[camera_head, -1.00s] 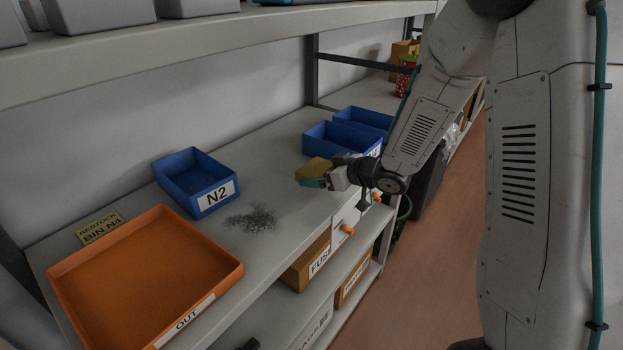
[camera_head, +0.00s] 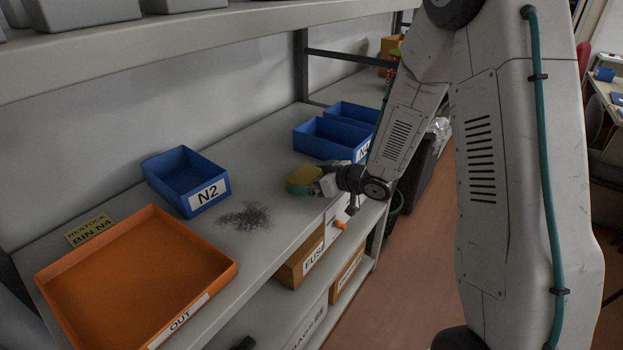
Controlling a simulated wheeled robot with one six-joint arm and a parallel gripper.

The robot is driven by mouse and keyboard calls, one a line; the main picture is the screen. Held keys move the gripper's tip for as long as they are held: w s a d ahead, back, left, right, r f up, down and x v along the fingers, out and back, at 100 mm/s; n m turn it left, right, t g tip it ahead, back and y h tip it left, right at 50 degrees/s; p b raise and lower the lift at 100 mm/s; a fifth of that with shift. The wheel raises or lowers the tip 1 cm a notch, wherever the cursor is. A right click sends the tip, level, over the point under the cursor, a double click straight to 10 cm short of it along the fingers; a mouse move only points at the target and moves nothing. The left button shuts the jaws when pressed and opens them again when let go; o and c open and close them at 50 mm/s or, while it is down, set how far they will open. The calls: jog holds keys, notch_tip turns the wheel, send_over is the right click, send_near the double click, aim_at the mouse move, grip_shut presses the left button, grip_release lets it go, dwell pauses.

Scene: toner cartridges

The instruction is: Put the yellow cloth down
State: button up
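The yellow cloth (camera_head: 304,175) is at the tip of my gripper (camera_head: 307,184), over the right part of the grey shelf (camera_head: 262,178). My gripper appears shut on the cloth, with a teal part showing at its lower left side. The cloth's lower edge is close to the shelf surface; I cannot tell whether it touches. A dark patch of powder (camera_head: 243,216) lies on the shelf to the left of the gripper.
A blue bin labelled N2 (camera_head: 187,180) and an orange OUT tray (camera_head: 137,278) stand to the left. Two more blue bins (camera_head: 331,138) stand behind my gripper. A yellow RESTOCK BIN N4 sign (camera_head: 90,230) lies by the tray. Boxes (camera_head: 302,262) sit below.

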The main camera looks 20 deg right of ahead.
jog(key=shift+s+d+r, duration=0.1)
jog(key=shift+d+r, duration=0.05)
jog(key=shift+r, duration=0.1)
jog(key=s+d+r+m+g+h, duration=0.2)
jog(key=s+d+r+m+h, duration=0.3)
jog(key=s+d+r+h, duration=0.7)
jog(key=s+a+r+m+g+y, duration=0.1)
jog(key=s+a+r+g+y, duration=0.1)
jog(key=s, duration=1.1)
jog(key=s+a+r+m+g+y, duration=0.1)
jog(key=s+a+r+g, duration=0.3)
jog(key=s, duration=0.9)
jog(key=a+g+y, duration=0.1)
jog(key=a, duration=0.2)
jog(key=shift+g, duration=0.3)
jog(key=shift+r, duration=0.1)
